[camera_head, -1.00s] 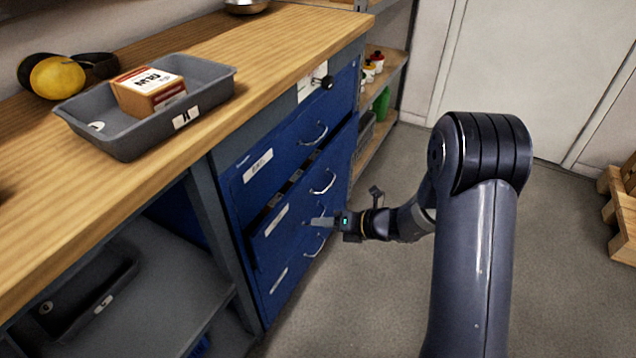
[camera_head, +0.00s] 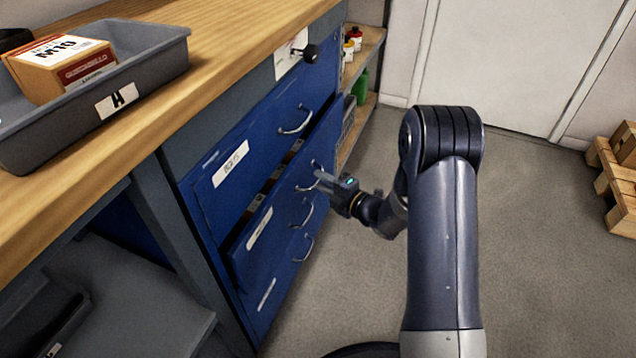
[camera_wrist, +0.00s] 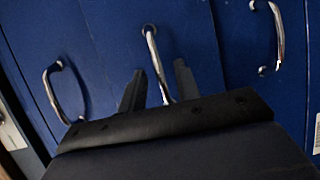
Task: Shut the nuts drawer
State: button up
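A blue drawer (camera_head: 275,222) stands partly pulled out, second from the top in the cabinet, with a dark gap and some contents showing along its top. Its white label is too small to read, so I cannot confirm it is the nuts drawer. My gripper (camera_head: 322,178) is at this drawer's metal handle (camera_head: 306,187). In the wrist view, the fingers of my gripper (camera_wrist: 158,88) are spread, one on each side of a bar handle (camera_wrist: 155,58). Whether they touch it I cannot tell.
The top drawer (camera_head: 250,150), seemingly labelled bolts, is shut above; shut drawers lie below. A grey tray (camera_head: 150,85) with an M10 box (camera_head: 62,65) sits on the wooden bench (camera_head: 215,30). Shelves (camera_head: 362,60) stand beyond the cabinet.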

jog(key=shift+x, duration=1.15)
grip_shut()
